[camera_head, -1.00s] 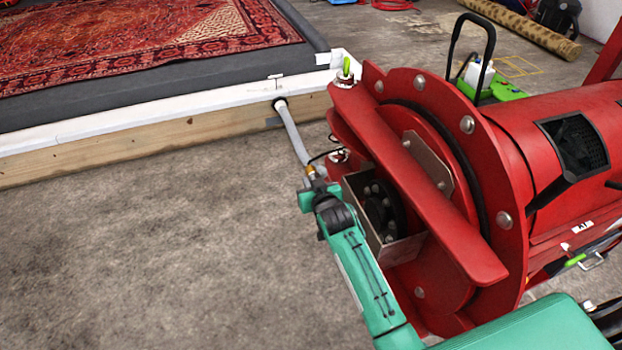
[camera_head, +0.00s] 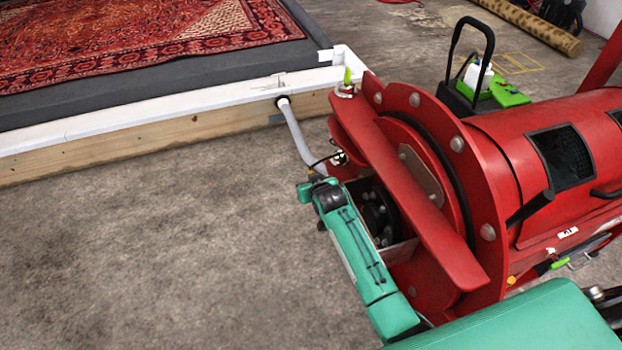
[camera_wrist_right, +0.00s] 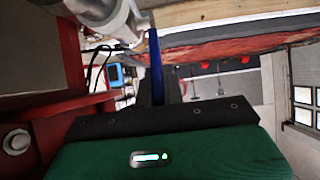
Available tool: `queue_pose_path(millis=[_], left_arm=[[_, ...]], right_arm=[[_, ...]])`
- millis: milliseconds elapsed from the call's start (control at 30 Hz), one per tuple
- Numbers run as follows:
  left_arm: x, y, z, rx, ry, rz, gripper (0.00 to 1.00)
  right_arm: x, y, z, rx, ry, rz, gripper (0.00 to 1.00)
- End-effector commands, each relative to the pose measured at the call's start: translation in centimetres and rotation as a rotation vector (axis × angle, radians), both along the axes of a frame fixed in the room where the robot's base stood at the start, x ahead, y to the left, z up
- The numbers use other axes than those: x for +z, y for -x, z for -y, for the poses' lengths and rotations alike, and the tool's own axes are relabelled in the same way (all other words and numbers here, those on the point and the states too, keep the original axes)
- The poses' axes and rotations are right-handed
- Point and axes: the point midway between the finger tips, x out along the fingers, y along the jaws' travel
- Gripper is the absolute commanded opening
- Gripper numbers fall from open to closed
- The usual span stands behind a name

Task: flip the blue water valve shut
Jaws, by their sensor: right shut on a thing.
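The blue valve handle (camera_wrist_right: 155,50) shows in the right wrist view as a narrow upright blue strip beside a pale grey pipe fitting (camera_wrist_right: 100,15). My right gripper (camera_wrist_right: 160,80) is shut on this handle, with its dark fingers on either side of it. In the head view my right arm reaches from the lower right to the low end of a grey hose (camera_head: 298,138). There the fingertips and the blue handle are too hidden to make out. My left gripper is in neither view.
A large red drum machine (camera_head: 500,165) stands close to the right of my forearm. A white-topped timber curb (camera_head: 180,107) borders the pit with a red patterned rug (camera_head: 150,40). Bare concrete floor (camera_head: 150,240) lies open on the left.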

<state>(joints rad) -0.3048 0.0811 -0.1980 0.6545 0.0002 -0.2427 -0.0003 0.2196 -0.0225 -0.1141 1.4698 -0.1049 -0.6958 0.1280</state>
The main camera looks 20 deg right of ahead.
Motion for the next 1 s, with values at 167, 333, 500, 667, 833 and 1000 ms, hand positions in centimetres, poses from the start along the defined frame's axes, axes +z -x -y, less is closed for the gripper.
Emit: queue_pose_path(millis=[167,333,500,667,833,1000], left_arm=[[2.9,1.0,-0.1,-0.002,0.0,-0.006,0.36],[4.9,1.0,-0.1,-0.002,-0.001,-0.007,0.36],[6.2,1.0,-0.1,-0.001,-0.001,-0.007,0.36],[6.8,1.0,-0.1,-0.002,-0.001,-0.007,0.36],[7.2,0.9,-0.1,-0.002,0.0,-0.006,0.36],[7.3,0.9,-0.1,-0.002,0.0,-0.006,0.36]], right_arm=[[1.2,-1.0,-0.1,0.001,0.004,-0.1,0.0],[1.3,-2.0,-0.1,0.001,0.008,-0.215,0.0],[1.0,-2.9,-0.1,0.0,0.011,-0.326,0.0],[0.9,-3.5,-0.1,-0.001,0.014,-0.405,0.0],[0.6,-3.9,-0.1,0.0,0.016,-0.459,0.0],[0.5,-4.1,-0.1,0.0,0.017,-0.483,0.0]])
